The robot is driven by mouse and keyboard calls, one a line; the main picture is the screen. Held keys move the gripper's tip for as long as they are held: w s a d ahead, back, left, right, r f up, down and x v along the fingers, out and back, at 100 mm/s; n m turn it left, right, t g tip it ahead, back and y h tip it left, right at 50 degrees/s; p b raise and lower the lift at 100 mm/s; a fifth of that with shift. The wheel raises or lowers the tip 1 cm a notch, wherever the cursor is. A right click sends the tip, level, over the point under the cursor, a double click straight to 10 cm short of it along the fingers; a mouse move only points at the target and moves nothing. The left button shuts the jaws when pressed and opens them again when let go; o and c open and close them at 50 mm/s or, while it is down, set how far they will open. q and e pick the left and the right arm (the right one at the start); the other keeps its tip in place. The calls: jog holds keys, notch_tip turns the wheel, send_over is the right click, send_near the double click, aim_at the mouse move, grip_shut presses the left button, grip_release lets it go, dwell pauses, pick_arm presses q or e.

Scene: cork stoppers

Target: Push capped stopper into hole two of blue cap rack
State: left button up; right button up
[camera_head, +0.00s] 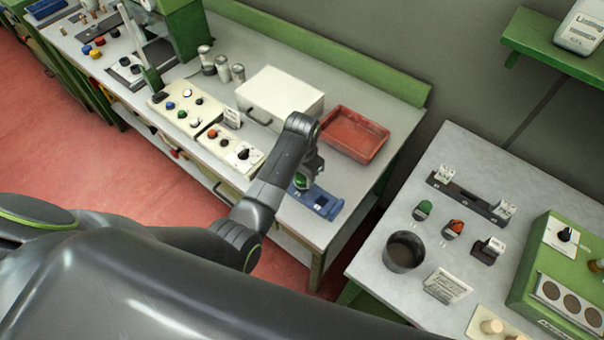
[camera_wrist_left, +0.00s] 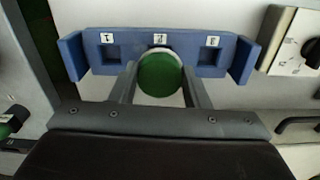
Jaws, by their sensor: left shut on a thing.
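The blue cap rack (camera_head: 325,205) lies on the left workbench near its front right corner. In the left wrist view the rack (camera_wrist_left: 222,72) shows square holes labelled at both sides, with a middle label. A round green-capped stopper (camera_wrist_left: 159,74) is between the fingers of my left gripper (camera_wrist_left: 158,88), over the middle of the rack, and hides hole two. The green cap also shows in the head view (camera_head: 300,181), under my left gripper (camera_head: 306,176). I cannot tell how deep the stopper sits in the hole. My right gripper is out of view.
A red tray (camera_head: 355,134) and a white box (camera_head: 281,96) stand behind the rack. A control panel (camera_head: 228,147) is to its left. A gap separates this bench from the right table (camera_head: 385,215), which holds a dark cup (camera_head: 404,252) and small parts.

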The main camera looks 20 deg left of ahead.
pick_arm(q)
jog(key=shift+f, duration=0.6)
dwell(0.6)
jog(key=shift+f+b, duration=0.35)
jog(key=shift+f, duration=0.3)
dwell(0.4)
jog(key=o, duration=1)
